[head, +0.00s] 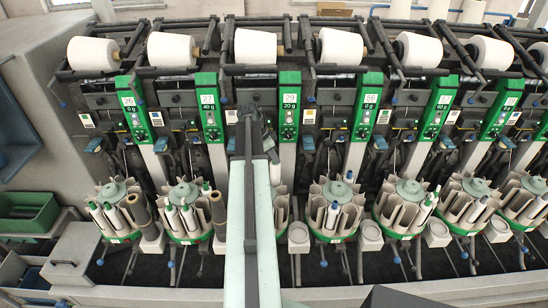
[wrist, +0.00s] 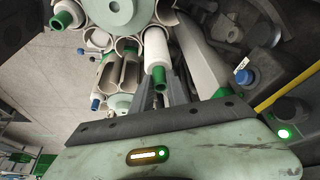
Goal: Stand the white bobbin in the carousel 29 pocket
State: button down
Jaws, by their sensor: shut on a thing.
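In the wrist view a white bobbin (wrist: 157,50) with a green end lies along the front of my gripper (wrist: 157,88), whose narrow grey fingers are shut on it. The bobbin is beside the pockets of a carousel (wrist: 110,12); I cannot tell if it is inside one. In the head view the unit panel marked 29 (head: 289,98) stands just right of my arm. Carousel 29 (head: 281,205) is mostly hidden behind my arm there, with only its right-hand pockets showing.
Neighbouring carousels stand left (head: 184,195) and right (head: 338,192), both with bobbins in them. In the wrist view, open pockets (wrist: 129,44) and other bobbins (wrist: 62,20) crowd the left. A blue knob (wrist: 244,78) and a yellow rod (wrist: 290,86) are at the right.

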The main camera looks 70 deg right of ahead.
aim_at(274, 173)
jog(key=shift+f+b, duration=1.05)
jog(key=shift+f, duration=0.25)
jog(key=shift+f+b, duration=2.25)
jog(key=shift+b, duration=0.05)
jog(key=shift+f+b, duration=1)
jog(key=shift+f, duration=0.05)
jog(key=c, duration=1.2)
grip_release()
jog(key=shift+c, duration=0.2)
